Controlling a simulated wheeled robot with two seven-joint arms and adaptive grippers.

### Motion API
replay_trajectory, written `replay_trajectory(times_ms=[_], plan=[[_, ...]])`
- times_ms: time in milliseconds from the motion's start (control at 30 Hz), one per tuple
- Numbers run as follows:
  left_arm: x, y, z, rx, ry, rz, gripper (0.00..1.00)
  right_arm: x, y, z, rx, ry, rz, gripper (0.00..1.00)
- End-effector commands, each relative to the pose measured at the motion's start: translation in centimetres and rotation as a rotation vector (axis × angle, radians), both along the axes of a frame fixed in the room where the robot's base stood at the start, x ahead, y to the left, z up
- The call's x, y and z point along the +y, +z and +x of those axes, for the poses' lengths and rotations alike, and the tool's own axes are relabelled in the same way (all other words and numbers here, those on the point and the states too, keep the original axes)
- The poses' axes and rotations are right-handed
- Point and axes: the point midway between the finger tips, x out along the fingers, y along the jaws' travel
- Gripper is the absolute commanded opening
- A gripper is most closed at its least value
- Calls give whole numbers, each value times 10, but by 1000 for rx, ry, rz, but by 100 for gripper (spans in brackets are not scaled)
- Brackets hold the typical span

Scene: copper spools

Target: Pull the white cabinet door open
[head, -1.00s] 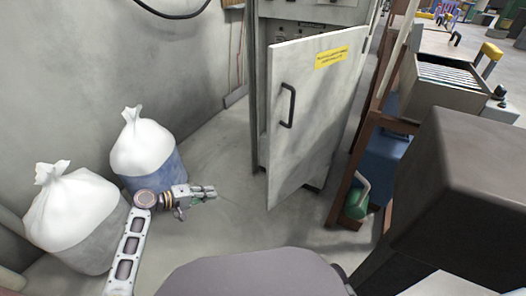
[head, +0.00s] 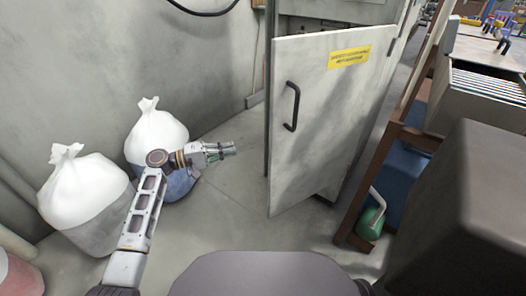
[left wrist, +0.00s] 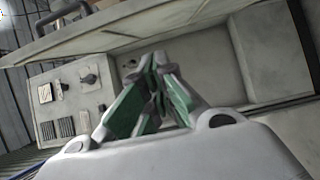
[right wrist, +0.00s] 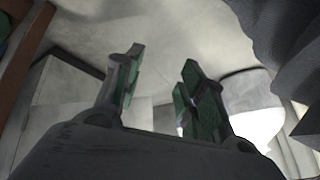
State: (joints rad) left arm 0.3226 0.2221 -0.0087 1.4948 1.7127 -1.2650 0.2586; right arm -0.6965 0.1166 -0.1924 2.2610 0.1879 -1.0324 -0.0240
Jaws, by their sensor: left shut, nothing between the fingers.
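The white cabinet door (head: 325,120), with a dark bar handle (head: 291,106) and a yellow label, stands ajar. Its free edge is on the left, swung out from the cabinet (head: 345,10). My left gripper (head: 234,149) is shut and empty, left of the door's free edge and apart from the handle in the head view. In the left wrist view its fingers (left wrist: 157,85) meet, with the door's edge (left wrist: 130,30) above and a control panel (left wrist: 70,100) beyond. My right gripper (right wrist: 155,85) is open and empty in its wrist view and does not show in the head view.
Two tied white bags (head: 85,200) stand by the wall on the left. A brown frame (head: 385,165), a green can (head: 371,222) and a file drawer (head: 490,75) are on the right. Bare floor (head: 235,215) lies before the door.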

Motion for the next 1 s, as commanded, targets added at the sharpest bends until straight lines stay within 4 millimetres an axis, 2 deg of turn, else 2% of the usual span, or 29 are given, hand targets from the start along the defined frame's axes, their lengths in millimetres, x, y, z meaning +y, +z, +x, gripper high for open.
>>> replay_trajectory(times_ms=[367, 1000], plan=[[-12, -1, 4, 0, -1, 0, 0, 1, -7, 0, -7, -5, 9, 40], [-84, -1, 28, -1, -1, 0, 0, 7, -48, 1, -59, -39, 66, 40]])
